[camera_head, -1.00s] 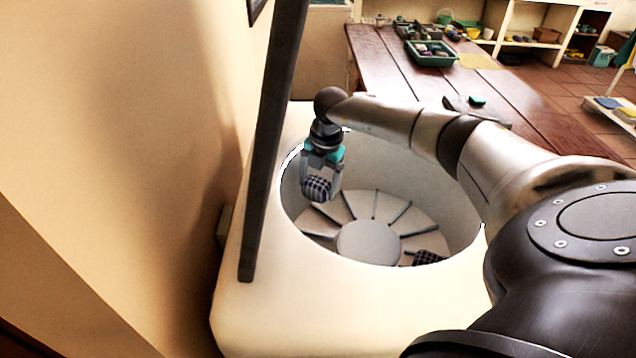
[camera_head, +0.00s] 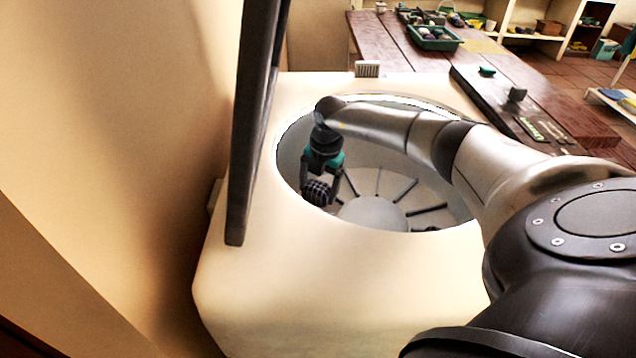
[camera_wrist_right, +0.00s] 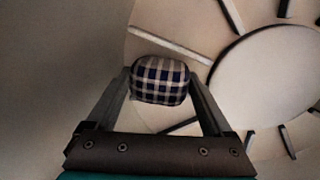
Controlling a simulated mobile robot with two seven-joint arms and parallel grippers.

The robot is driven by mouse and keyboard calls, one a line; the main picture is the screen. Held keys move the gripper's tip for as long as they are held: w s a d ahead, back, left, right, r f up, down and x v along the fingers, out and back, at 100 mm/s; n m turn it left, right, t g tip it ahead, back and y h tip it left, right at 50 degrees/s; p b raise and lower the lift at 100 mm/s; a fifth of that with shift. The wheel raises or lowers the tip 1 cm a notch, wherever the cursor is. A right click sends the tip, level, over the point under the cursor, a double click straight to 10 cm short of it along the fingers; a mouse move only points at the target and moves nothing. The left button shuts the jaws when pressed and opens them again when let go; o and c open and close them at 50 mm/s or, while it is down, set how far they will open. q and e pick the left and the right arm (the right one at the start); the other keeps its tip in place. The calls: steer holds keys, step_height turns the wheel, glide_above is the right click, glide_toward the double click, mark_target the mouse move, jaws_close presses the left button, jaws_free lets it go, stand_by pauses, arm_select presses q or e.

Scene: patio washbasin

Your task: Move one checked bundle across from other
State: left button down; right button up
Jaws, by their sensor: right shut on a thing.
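A dark blue and white checked bundle (camera_head: 318,191) is held between the fingers of my right gripper (camera_head: 320,188), inside the round basin near its left wall. In the right wrist view the bundle (camera_wrist_right: 160,80) sits between the two fingertips of the gripper (camera_wrist_right: 160,88), above the basin floor. The other checked bundle does not show in the frames now. My left gripper is not in view.
A dark upright panel (camera_head: 254,130) stands at the left of the white basin body (camera_head: 340,290), close to the wall. My right arm crosses above the basin. A wooden table (camera_head: 400,62) with a green tray (camera_head: 434,38) is behind.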

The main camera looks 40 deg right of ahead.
steer(key=shift+f, duration=0.1)
steer(key=o, duration=1.4)
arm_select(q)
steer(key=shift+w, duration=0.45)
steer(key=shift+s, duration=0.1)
arm_select(e)
steer(key=shift+r, duration=0.25)
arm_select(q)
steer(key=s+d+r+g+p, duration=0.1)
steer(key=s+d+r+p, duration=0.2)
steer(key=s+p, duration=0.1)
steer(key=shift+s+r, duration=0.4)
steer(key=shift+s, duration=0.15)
arm_select(e)
steer(key=r, duration=0.5)
steer(key=s+r, duration=0.1)
steer(key=r, duration=0.3)
steer(key=s+r, duration=0.1)
steer(key=r, duration=0.4)
steer(key=shift+d+r, duration=0.3)
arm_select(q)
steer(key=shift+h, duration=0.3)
